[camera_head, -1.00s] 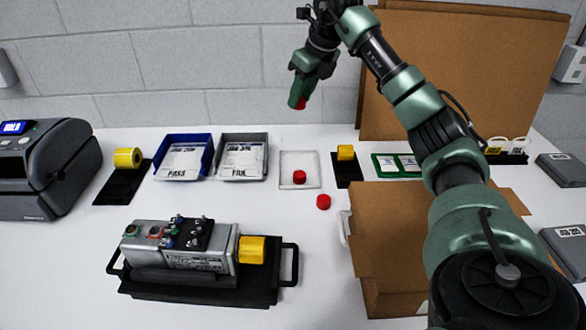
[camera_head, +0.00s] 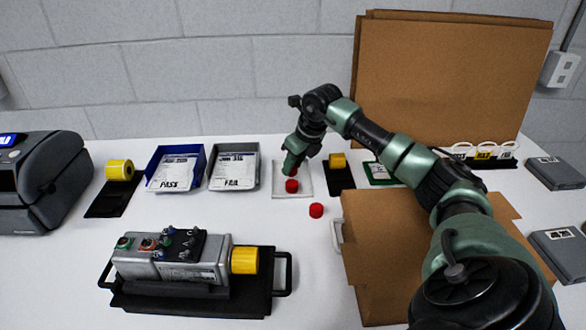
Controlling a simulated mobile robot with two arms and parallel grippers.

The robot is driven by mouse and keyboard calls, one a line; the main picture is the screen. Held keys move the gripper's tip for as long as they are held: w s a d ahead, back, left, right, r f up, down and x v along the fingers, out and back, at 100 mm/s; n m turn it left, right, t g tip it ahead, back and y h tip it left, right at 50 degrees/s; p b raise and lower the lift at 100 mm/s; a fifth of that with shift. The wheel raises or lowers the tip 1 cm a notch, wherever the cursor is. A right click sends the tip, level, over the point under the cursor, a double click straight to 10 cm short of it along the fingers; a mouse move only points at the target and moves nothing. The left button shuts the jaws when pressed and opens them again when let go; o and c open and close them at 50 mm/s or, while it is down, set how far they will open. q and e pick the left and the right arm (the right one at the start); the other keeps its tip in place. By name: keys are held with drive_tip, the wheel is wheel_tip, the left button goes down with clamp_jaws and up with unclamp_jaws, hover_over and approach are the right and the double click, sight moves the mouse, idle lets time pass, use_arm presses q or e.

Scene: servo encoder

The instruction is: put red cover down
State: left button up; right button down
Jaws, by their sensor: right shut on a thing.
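My right gripper (camera_head: 291,171) is shut on a red cover, of which only a small red bit shows at its fingertips. It is low over the shallow white tray (camera_head: 306,190) at the back middle. A second red cover (camera_head: 292,186) sits in the tray, just below the gripper in the picture. A third red cover (camera_head: 316,210) lies on the white table in front of the tray. I cannot tell whether the held cover touches the tray. My left gripper is not in view.
Blue PASS bin (camera_head: 159,184) and grey FAIL bin (camera_head: 216,183) stand left of the tray. A yellow-capped encoder on a black fixture (camera_head: 198,302) is in front. An open cardboard box (camera_head: 388,240) stands right. A yellow cap (camera_head: 337,160) on a black stand is right of the tray.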

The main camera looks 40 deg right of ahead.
drive_tip(key=shift+f, duration=0.9)
drive_tip(key=c, duration=1.1)
unclamp_jaws()
drive_tip(key=shift+f, duration=0.1)
drive_tip(key=shift+r, duration=0.2)
drive_tip(key=b+v, duration=0.1)
drive_tip(key=v, duration=1.1)
drive_tip(key=shift+w, duration=0.1)
